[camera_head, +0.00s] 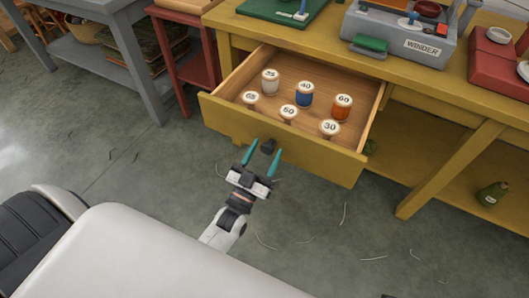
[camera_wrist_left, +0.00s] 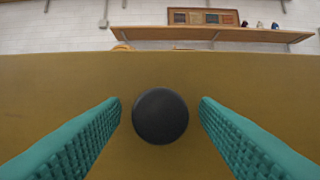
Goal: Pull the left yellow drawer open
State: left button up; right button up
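The yellow drawer (camera_head: 237,123) juts out from the yellow workbench, standing open. Inside it are several numbered spools, among them a blue one (camera_head: 304,97) and an orange one (camera_head: 342,108). A dark round knob (camera_head: 268,146) sits on its front. My left gripper (camera_head: 261,153) is in front of the drawer with its teal fingers open on either side of the knob. In the left wrist view the knob (camera_wrist_left: 160,116) is centred between the fingers, with gaps on both sides. My right gripper is out of view.
The yellow workbench (camera_head: 420,84) carries a grey winder (camera_head: 400,35) and a red device at the right. A red stand (camera_head: 183,70) and a grey table (camera_head: 120,45) are at the left. A green bottle (camera_head: 492,194) is on the lower shelf. The floor before the drawer is open.

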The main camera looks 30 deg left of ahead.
pick_arm(q)
jog(key=shift+s, duration=0.1)
jog(key=v, duration=1.1)
jog(key=shift+s+f, duration=0.25)
jog(key=shift+s, duration=0.1)
